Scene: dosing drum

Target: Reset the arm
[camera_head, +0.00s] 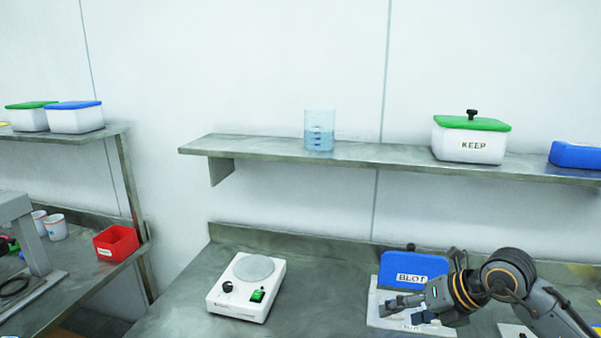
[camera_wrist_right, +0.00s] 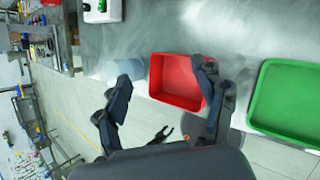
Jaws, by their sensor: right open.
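My right gripper (camera_head: 402,312) comes in from the lower right in the head view, above the bench in front of the blue box marked BLOT (camera_head: 412,272). Its two dark fingers stand apart with nothing held between them, and they also show in the right wrist view (camera_wrist_right: 165,80). Beyond them in that view lie a red bin (camera_wrist_right: 176,78) and a green tray (camera_wrist_right: 290,105). The left arm is not in the head view. A small dark claw shape (camera_wrist_right: 160,134) low in the wrist view may be my left gripper; its opening is unclear.
A white hotplate or stirrer (camera_head: 245,288) stands on the bench (camera_head: 180,290). The shelf (camera_head: 375,153) above bears a beaker of blue liquid (camera_head: 319,130), a green-lidded KEEP box (camera_head: 468,142) and a blue box (camera_head: 575,155). A side bench at left holds a red bin (camera_head: 116,243).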

